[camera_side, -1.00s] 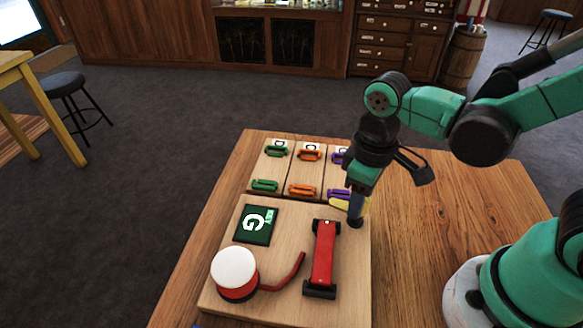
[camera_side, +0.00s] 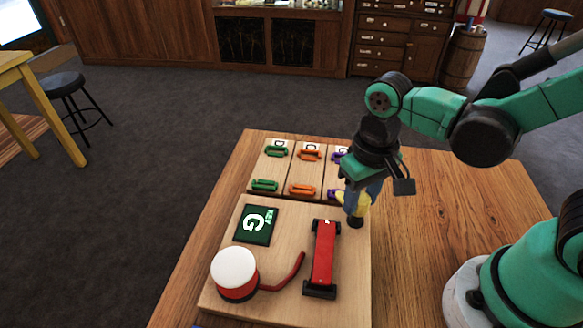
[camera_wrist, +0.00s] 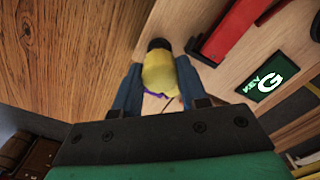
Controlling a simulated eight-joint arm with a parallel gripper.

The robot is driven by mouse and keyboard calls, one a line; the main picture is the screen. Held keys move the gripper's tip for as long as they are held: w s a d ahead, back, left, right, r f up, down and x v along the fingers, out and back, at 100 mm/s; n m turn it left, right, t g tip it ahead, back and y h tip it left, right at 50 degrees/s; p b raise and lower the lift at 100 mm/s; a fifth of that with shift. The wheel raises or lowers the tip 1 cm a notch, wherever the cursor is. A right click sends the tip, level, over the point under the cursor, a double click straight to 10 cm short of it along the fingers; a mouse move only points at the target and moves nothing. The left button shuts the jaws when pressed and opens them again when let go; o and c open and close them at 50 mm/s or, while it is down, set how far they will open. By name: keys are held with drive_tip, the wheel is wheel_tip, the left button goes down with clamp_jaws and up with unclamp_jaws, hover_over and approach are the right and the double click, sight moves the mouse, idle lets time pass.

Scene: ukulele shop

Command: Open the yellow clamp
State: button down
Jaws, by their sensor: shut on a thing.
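The yellow clamp (camera_wrist: 158,72) sits between the two fingers of my gripper (camera_wrist: 158,92) in the wrist view. My gripper is shut on it. In the side view the yellow clamp (camera_side: 349,203) shows partly behind my gripper (camera_side: 362,195), at the right edge of the board near the purple clamps. A black round end (camera_side: 355,221) shows just below it. How far the clamp's own jaws are apart is hidden by my fingers.
A long red bar with black ends (camera_side: 324,258) lies close to the left. A green "KEY G" card (camera_side: 256,224), a white-topped red drum (camera_side: 235,272), green clamps (camera_side: 265,185) and orange clamps (camera_side: 302,190) are on the boards. The table (camera_side: 440,235) is bare to the right.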

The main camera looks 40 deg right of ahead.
sight(361, 196)
drive_tip(key=shift+c, duration=2.4)
unclamp_jaws()
drive_tip(key=shift+r, duration=2.8)
drive_tip(key=w+d+r+n+t, duration=0.1)
drive_tip(key=w+d+r+t, duration=0.1)
drive_tip(key=d+t, duration=0.3)
drive_tip(key=shift+w+d+r+t, duration=0.25)
drive_tip(key=shift+w+d+t, duration=0.25)
drive_tip(key=shift+t, duration=0.6)
